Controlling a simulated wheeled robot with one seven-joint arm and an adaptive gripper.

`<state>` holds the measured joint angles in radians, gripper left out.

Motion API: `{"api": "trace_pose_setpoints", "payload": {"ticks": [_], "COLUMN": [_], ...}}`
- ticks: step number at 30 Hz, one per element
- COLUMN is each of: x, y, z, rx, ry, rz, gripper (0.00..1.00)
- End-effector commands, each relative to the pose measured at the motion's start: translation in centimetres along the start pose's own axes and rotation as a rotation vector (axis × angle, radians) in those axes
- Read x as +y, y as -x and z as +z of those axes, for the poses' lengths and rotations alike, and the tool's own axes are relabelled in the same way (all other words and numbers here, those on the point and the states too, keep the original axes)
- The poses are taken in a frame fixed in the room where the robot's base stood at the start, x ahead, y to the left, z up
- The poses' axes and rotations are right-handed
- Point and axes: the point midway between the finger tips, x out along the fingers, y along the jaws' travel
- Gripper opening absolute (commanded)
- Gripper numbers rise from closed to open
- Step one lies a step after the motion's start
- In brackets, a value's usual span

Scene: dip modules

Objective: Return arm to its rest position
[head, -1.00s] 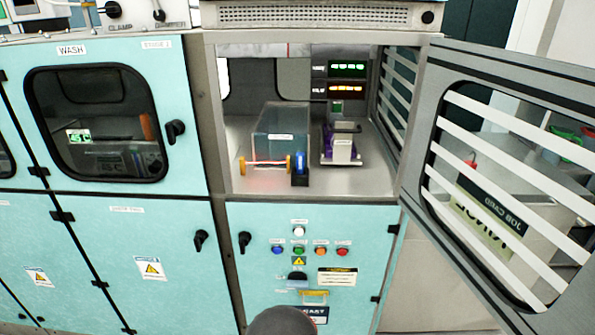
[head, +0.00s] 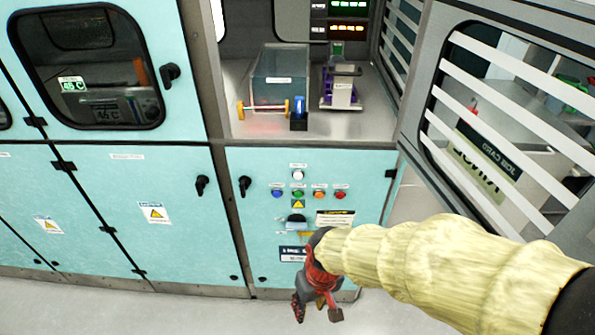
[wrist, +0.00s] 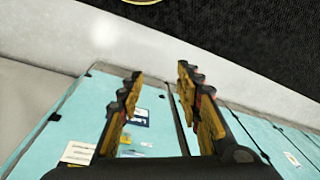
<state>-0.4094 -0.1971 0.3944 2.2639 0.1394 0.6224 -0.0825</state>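My gripper (head: 318,301) hangs low at the end of my arm in the head view, in front of the lower teal cabinet front (head: 262,255) and below its button panel. In the wrist view my gripper (wrist: 158,92) shows two black and yellow fingers spread apart with nothing between them. The cabinet front (wrist: 93,115) is behind the fingers there. My arm wears a pale yellow ribbed sleeve and reaches in from the lower right.
The open bay (head: 345,125) holds a clear box (head: 278,75) and a purple and silver device (head: 341,88). A slatted door (head: 415,120) stands open at the right, close above my arm. The grey floor (head: 100,310) in front of the cabinets is clear.

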Motion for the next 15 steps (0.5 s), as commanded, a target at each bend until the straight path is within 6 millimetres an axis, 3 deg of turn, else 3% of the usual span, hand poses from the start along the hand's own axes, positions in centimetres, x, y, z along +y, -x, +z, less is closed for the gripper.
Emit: {"api": "trace_pose_setpoints", "payload": {"ticks": [1, 3, 9, 15], "x": [1.2, 2.7, 6.6, 9.4], "y": [2.9, 6.3, 14.8, 21.8], "z": [1.1, 2.9, 7.0, 8.1], "rx": [0.01, 0.018, 0.136, 0.357], "ry": [-0.037, -0.084, -0.183, -0.278], "rz": [0.01, 0.028, 0.093, 0.152], "gripper": [0.35, 0.35, 0.35, 0.35]}}
